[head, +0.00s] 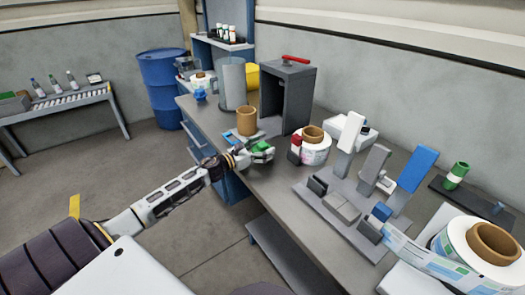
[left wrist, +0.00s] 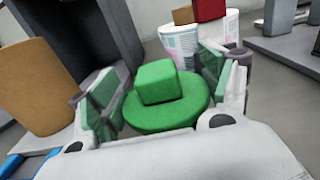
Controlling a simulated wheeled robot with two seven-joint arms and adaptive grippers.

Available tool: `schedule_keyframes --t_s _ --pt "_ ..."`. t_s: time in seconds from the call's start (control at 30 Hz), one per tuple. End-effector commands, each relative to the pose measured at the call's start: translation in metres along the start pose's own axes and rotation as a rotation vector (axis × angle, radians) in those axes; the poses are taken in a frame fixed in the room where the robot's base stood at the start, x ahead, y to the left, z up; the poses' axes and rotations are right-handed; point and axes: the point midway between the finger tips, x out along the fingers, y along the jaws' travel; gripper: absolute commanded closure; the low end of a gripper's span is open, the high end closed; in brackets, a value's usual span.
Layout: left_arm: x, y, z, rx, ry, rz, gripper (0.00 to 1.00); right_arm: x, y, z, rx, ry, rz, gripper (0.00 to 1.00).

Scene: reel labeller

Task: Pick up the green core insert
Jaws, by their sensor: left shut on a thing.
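The green core insert (left wrist: 165,100) is a round green disc with a green block on top. It sits between the two fingers of my left gripper (left wrist: 160,97) in the left wrist view, with a finger at each side of the disc. In the head view my left gripper (head: 262,149) is over the front edge area of the bench, and only a little green of the insert shows there. My left gripper is shut on the insert. I cannot tell whether the insert touches the bench. My right gripper is not in view.
A brown core (head: 246,121) and a dark grey open box (head: 287,97) stand behind the gripper. A white label reel (head: 312,152) stands to its right, then the grey labeller fixture (head: 340,205) and a large reel (head: 455,243). The bench (head: 275,190) is bare near its front edge.

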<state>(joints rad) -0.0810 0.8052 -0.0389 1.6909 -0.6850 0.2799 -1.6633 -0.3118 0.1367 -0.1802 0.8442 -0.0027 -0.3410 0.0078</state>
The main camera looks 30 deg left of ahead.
Motion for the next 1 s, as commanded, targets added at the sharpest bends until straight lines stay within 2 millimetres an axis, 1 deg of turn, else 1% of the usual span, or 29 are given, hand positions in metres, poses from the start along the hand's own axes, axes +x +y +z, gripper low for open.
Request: schedule_keyframes --t_s 0.17,0.4,0.6,0.8,1.0 --pt "0.0 0.0 0.019 0.003 0.0 -0.002 0.46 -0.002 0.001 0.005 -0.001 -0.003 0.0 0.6" --pt "0.0 0.0 0.049 0.004 0.0 -0.001 0.46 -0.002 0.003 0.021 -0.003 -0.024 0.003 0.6" --pt "0.0 0.0 0.072 0.002 0.0 -0.001 0.46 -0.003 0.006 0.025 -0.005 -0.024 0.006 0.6" --pt "0.0 0.0 0.086 0.001 0.0 -0.001 0.46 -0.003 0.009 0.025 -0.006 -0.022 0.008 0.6" --pt "0.0 0.0 0.09 0.001 0.0 0.0 0.46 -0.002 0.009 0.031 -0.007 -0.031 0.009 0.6"
